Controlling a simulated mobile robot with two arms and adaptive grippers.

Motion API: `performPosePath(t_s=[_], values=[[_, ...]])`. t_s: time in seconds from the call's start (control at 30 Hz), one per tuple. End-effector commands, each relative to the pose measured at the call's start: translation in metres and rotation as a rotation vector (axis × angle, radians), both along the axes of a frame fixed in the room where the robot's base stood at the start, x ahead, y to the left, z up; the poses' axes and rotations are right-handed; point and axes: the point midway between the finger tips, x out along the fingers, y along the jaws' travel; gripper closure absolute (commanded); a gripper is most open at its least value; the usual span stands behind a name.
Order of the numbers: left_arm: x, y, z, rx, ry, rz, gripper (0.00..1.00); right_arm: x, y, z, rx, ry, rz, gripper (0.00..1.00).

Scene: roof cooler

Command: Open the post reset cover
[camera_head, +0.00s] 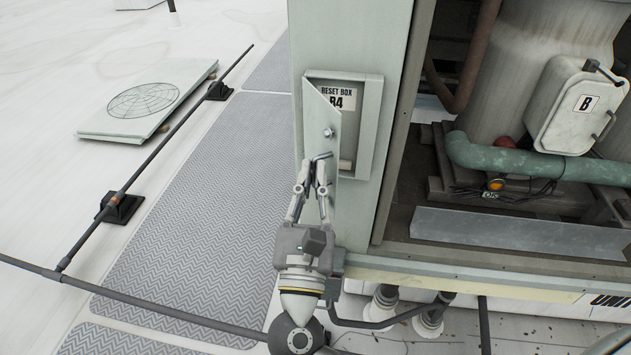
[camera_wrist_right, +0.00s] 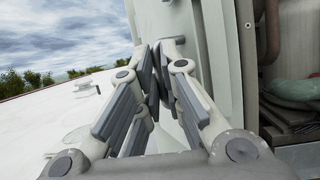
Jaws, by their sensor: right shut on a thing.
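The reset cover (camera_head: 318,122) is a pale grey-green door on the reset box (camera_head: 374,100), which is marked "RESET BOX B4". The cover stands partly open, swung outward from the post, with a small round lock on it. Part of the label and the inside of the box show past it. My left gripper is not in view.
The post (camera_head: 345,35) carries the box. To its right is an open machinery bay with a green pipe (camera_head: 530,160) and a white hatch marked B (camera_head: 578,105). A rail (camera_head: 150,163) and a grey walkway (camera_head: 195,220) lie left.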

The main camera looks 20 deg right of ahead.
Motion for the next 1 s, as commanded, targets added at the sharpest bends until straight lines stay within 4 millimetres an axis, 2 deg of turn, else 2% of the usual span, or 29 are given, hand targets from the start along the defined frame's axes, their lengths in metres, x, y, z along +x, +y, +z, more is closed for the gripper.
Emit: performPosePath(t_s=[0.03, 0.07, 0.1, 0.23, 0.77, 0.87, 1.0], values=[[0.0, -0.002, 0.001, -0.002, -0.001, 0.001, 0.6, 0.001, 0.0, 0.009, -0.006, -0.016, 0.002, 1.0], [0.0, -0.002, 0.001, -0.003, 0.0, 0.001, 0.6, 0.001, 0.0, 0.009, -0.005, -0.016, 0.002, 1.0], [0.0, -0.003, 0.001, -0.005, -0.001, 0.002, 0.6, 0.001, 0.0, 0.009, -0.006, -0.016, 0.001, 0.88], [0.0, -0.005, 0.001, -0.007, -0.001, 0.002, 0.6, 0.001, 0.0, 0.009, -0.006, -0.017, 0.001, 0.72], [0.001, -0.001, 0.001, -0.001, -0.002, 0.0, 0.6, 0.0, 0.002, 0.005, -0.006, -0.01, 0.006, 0.71], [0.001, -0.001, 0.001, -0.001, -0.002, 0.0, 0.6, -0.007, 0.005, 0.0, -0.006, -0.006, 0.006, 0.71], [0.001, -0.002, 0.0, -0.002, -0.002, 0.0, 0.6, -0.029, 0.013, -0.01, -0.007, -0.005, 0.005, 0.71]])
